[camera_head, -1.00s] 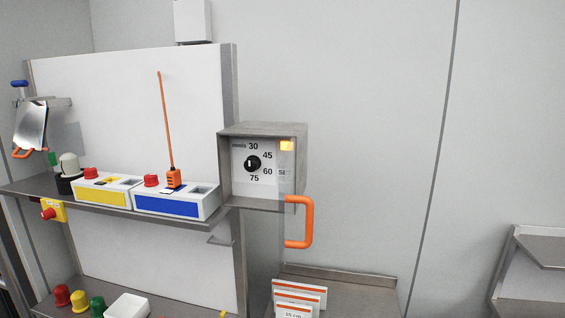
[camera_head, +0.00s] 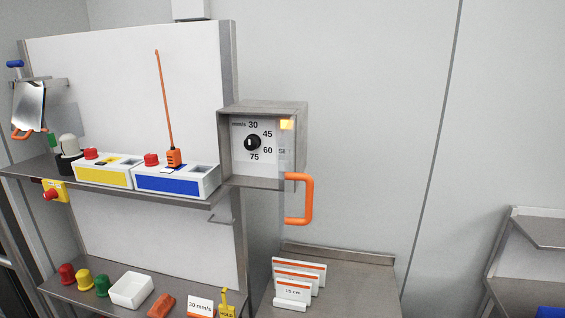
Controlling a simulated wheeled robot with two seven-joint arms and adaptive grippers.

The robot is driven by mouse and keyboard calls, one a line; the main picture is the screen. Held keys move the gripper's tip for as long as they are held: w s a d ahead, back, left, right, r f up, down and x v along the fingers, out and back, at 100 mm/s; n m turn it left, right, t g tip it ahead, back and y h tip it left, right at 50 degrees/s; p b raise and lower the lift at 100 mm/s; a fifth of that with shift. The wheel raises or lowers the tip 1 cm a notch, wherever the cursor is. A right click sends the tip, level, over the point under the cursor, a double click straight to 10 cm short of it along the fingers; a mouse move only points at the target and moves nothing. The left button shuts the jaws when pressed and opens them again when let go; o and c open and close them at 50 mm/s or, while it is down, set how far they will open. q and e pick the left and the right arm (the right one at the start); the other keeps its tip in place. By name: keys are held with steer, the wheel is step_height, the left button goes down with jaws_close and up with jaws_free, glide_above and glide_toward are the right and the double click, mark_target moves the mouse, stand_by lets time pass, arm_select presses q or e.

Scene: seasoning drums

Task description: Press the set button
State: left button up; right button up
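A grey metal box (camera_head: 261,107) is mounted at the right end of the upper shelf. Its white face carries a black dial knob (camera_head: 253,142), with the marks 30, 45, 60 and 75 and "mm/s" around it. A clear door with an orange handle (camera_head: 306,199) seems to stand at the box's right side. Neither of my grippers is in view.
The lower shelf holds coloured caps, a white tray (camera_head: 131,290) and signs. Sign cards (camera_head: 298,279) stand on a right-hand counter.

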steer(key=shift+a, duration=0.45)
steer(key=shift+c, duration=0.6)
